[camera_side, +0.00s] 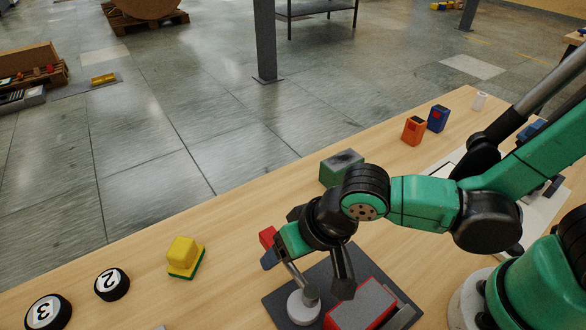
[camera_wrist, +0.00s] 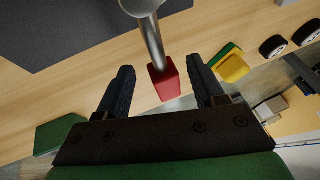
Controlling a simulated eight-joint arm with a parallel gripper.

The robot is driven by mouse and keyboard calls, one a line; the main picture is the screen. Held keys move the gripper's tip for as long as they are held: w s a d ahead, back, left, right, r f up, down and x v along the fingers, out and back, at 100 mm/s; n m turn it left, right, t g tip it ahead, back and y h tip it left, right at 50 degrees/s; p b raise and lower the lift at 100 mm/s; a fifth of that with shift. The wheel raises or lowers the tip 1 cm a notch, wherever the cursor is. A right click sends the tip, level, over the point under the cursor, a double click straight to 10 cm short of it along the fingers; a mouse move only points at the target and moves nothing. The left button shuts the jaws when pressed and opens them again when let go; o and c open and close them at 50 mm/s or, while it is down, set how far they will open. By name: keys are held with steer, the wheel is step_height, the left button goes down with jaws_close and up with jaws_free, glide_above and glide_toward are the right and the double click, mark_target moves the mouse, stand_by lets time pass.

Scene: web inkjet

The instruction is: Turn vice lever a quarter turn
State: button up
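The vice lever is a grey metal rod (camera_side: 297,278) rising at a slant from a round hub (camera_side: 303,307), with a red block at its end (camera_side: 268,236). In the wrist view the rod (camera_wrist: 152,40) comes down from the top and its red end (camera_wrist: 166,82) shows between the fingers. My gripper (camera_side: 306,275) is open around the lever's end, with gaps visible on both sides in the wrist view (camera_wrist: 161,66). The red-and-grey vice body (camera_side: 362,303) is beside the hub on a dark plate (camera_side: 276,297). My gripper hides part of the lever in the side view.
A yellow-and-green block (camera_side: 185,256) and black discs marked 2 (camera_side: 112,284) and 3 (camera_side: 46,313) lie left on the wooden table (camera_side: 225,245). A green box (camera_side: 341,167) stands behind my arm. Orange (camera_side: 414,130) and blue (camera_side: 437,118) blocks stand farther back.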

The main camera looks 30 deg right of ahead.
steer(key=shift+v, duration=2.85)
